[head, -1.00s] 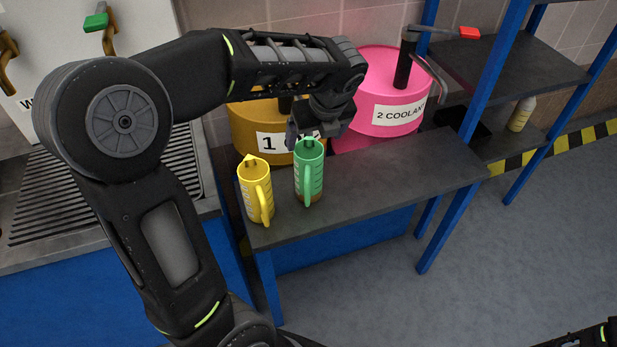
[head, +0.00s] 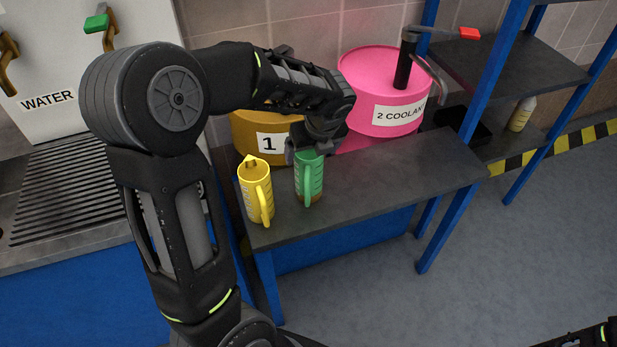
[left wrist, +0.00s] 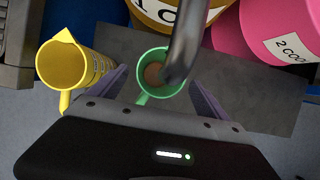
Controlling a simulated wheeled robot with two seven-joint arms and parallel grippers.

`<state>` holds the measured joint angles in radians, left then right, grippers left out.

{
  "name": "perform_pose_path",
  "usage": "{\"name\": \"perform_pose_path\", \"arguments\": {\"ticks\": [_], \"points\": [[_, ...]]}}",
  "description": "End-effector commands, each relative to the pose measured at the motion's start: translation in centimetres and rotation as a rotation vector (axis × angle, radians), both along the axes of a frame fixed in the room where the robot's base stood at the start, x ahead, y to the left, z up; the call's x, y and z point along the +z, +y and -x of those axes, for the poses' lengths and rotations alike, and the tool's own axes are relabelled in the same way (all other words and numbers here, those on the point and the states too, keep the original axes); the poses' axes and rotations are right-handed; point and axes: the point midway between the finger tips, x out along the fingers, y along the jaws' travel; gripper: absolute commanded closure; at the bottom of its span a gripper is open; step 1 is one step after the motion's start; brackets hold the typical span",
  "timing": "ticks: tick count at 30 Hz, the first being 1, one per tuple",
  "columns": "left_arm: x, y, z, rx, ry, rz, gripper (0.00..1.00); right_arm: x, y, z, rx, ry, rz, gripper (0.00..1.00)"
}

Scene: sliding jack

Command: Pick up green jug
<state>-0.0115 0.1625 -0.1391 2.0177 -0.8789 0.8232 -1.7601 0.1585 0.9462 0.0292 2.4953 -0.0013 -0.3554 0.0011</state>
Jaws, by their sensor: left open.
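The green jug (head: 309,180) stands upright on the dark bench top, its handle toward the front. In the left wrist view the green jug (left wrist: 148,88) is seen from above, with something brown inside at the bottom. My left gripper (head: 305,157) is just above and at the jug's upper part. In the left wrist view its fingers (left wrist: 158,90) are spread on either side of the jug, open, not visibly closed on it. The jug's rim is partly hidden by my gripper in the head view. My right gripper is not clearly seen.
A yellow jug (head: 256,190) stands close to the left of the green one. A mustard drum (head: 262,127) and a pink drum (head: 372,90) with a pump are behind the bench (head: 400,180). The bench top to the right is clear. Blue shelving (head: 487,85) stands at right.

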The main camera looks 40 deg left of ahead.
Motion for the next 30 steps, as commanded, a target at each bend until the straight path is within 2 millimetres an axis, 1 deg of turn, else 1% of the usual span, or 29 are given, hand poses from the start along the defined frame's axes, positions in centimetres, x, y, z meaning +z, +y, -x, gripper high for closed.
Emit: {"name": "perform_pose_path", "arguments": {"ticks": [2,18,20,30], "points": [[-0.23,0.07,-0.06,0.001,-0.001,0.001,0.12,0.01,0.00,0.01,0.000,0.000,0.000,0.64],[-0.18,0.05,-0.05,0.001,-0.001,0.001,0.12,0.00,0.00,0.00,0.000,0.000,0.000,0.64],[-0.18,0.05,-0.05,0.001,-0.001,0.001,0.16,0.00,0.00,0.00,0.000,0.000,0.000,0.64],[-0.18,0.05,-0.05,0.001,-0.001,0.001,0.44,0.00,0.00,0.00,0.000,0.000,0.000,0.64]]}}
